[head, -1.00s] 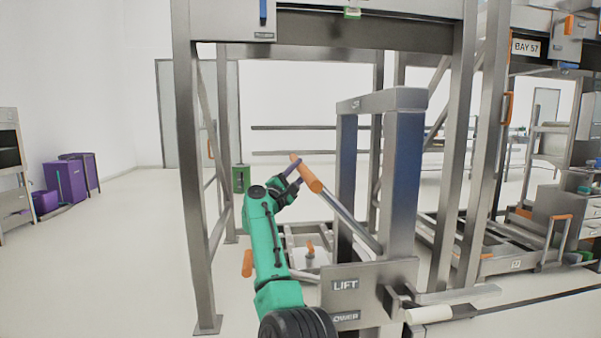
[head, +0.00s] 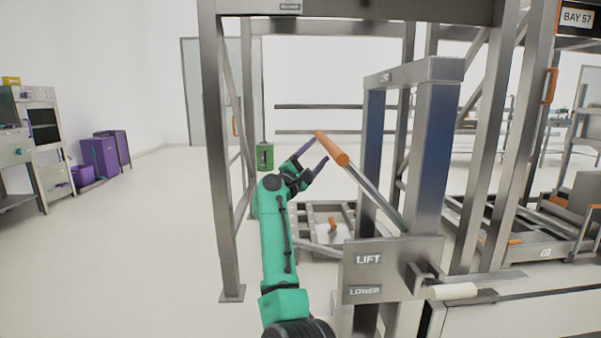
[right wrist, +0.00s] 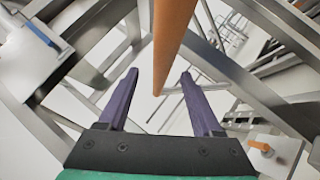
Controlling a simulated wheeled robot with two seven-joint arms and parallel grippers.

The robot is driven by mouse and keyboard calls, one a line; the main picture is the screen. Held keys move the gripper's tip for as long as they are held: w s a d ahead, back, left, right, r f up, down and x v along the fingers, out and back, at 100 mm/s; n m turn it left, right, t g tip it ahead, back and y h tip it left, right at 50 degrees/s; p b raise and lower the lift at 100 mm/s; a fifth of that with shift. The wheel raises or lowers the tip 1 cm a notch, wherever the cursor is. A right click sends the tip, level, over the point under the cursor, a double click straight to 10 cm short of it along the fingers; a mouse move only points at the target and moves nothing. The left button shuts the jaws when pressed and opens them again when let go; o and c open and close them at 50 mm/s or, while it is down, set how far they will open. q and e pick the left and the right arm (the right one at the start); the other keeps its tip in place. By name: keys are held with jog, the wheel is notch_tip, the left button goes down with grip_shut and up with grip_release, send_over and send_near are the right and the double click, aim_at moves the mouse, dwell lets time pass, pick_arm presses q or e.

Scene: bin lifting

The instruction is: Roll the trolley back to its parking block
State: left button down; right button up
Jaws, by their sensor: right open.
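A steel lift unit (head: 437,150) with a panel marked LIFT and LOWER (head: 392,270) stands in front of me. An orange-gripped lever (head: 332,149) slants up and left from it. My right gripper (head: 319,152) is open, its purple fingertips at the left side of the orange grip. In the right wrist view the orange grip (right wrist: 169,45) shows between the two open fingers (right wrist: 159,72). I cannot tell whether they touch it. A low steel frame (head: 545,247) with a number plate sits at right. I cannot tell which piece is the trolley or the parking block. My left gripper is out of view.
A tall steel gantry (head: 222,170) surrounds the lift unit. A smaller low frame with an orange knob (head: 333,226) lies behind the lever. Purple bins (head: 100,156) and a grey cabinet (head: 42,135) stand at left. The left floor (head: 150,240) is clear.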

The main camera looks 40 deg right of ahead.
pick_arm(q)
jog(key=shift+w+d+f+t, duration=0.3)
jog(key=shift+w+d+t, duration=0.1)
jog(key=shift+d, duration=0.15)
pick_arm(e)
jog(key=v, duration=0.9)
jog(key=shift+s+r, duration=0.1)
